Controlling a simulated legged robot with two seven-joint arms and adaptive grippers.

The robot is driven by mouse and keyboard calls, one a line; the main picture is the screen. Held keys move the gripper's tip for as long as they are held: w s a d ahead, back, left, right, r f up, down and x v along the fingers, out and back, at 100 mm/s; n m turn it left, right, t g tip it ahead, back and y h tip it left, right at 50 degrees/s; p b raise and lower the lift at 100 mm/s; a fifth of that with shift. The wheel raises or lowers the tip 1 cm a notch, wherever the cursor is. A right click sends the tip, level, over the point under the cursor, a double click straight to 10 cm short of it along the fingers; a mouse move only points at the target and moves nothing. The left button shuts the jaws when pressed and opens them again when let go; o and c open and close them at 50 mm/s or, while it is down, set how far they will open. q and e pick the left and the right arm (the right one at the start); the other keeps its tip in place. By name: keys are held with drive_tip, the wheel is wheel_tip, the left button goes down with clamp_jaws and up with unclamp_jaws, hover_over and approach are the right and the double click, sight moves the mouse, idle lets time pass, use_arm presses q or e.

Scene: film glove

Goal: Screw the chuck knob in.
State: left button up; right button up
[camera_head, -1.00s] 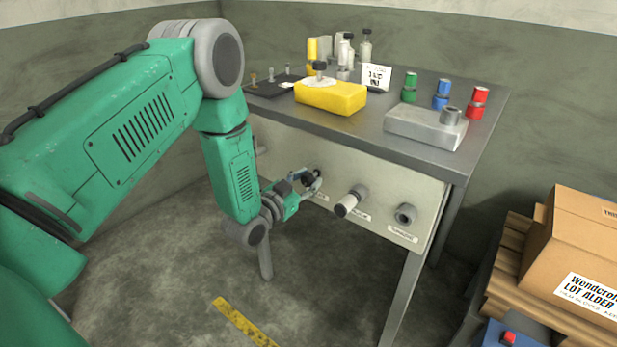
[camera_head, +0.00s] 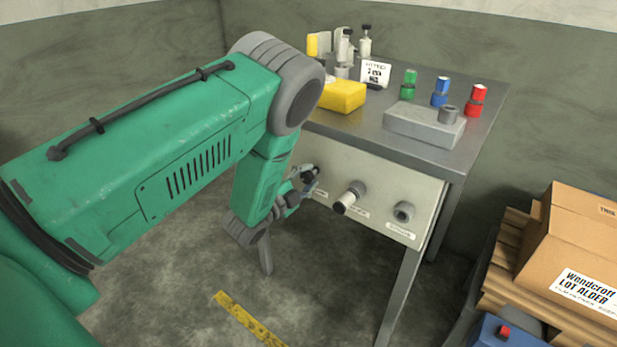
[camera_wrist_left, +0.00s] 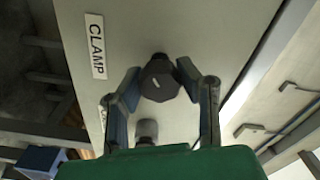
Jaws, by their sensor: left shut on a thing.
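In the head view the left gripper (camera_head: 310,185) is at the panel's left part, and the knob is small and mostly hidden. A label reading CLAMP (camera_wrist_left: 95,46) is on the panel near the knob. I cannot read the label under the gripper in the head view. My right gripper is not in view.
The bench top (camera_head: 380,138) bears a yellow block (camera_head: 343,97) and a grey block (camera_head: 420,125). A cardboard box (camera_head: 570,240) stands at right.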

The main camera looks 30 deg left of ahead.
use_arm(q)
drive_tip(key=m, duration=0.5)
drive_tip(key=shift+s+f+m+b, duration=0.2)
drive_tip(key=shift+f+m+b, duration=0.1)
drive_tip(key=shift+f+b, duration=0.1)
drive_tip(key=m+b, duration=0.1)
drive_tip(key=m, duration=0.2)
drive_tip(key=shift+m+b, duration=0.55)
drive_tip(key=shift+m, duration=1.45)
drive_tip(key=o, duration=1.2)
drive_tip(key=shift+a+r, duration=0.1)
drive_tip(key=shift+r, duration=0.05)
drive_tip(key=shift+s, duration=0.1)
